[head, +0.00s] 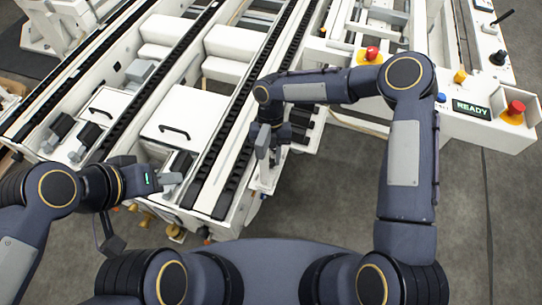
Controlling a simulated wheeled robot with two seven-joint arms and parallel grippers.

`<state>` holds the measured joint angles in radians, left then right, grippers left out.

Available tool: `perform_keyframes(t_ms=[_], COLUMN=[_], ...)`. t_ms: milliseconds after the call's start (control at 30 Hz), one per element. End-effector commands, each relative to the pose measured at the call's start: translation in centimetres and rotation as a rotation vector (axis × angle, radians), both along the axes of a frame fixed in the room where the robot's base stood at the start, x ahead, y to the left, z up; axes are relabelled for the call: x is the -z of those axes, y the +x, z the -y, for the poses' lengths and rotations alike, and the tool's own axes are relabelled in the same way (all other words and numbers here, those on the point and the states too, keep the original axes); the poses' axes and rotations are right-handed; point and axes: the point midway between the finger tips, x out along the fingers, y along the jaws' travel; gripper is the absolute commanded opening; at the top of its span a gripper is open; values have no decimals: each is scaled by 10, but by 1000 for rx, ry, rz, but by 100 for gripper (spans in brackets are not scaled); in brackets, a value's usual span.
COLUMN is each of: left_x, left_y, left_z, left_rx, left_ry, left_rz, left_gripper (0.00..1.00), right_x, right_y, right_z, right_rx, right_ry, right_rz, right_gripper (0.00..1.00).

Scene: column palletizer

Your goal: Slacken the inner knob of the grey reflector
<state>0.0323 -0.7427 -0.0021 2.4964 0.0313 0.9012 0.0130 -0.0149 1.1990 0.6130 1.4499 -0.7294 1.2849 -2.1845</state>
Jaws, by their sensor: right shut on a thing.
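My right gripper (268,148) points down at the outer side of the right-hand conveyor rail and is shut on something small. Its fingers and wrist hide what it holds, and I cannot make out the inner knob there. My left gripper (169,180) is at the front end of the conveyor, close to a grey block on a dark mount (180,163). Whether its fingers are apart is too small to tell. Similar grey blocks stand at the left front (78,148) and further back (140,71). I cannot tell for sure which one is the grey reflector.
Black chain rails (236,150) run back between white covers (186,115) with black handles. A white control panel (470,125) with a READY display and red buttons stands at the right. Brass-coloured fittings (176,232) hang below the front edge. Grey floor is clear at the right.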

Motion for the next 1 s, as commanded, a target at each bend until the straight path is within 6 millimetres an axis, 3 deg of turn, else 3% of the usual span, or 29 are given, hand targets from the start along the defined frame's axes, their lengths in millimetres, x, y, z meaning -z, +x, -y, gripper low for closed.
perform_keyframes(t_ms=[700,733,800,1000], left_x=[3,3,3,3], left_y=[0,0,0,0], left_z=[0,0,0,0], left_rx=[0,0,0,0], left_ry=[0,0,0,0], left_rz=[0,0,0,0], left_gripper=[36,36,36,36], right_x=[0,0,0,0], right_y=[0,0,0,0], right_z=[-1,-1,-1,-1], right_rx=[-78,-78,-78,-77], right_ry=[0,0,0,-1], right_rz=[0,0,0,0], right_gripper=[5,29,37,37])
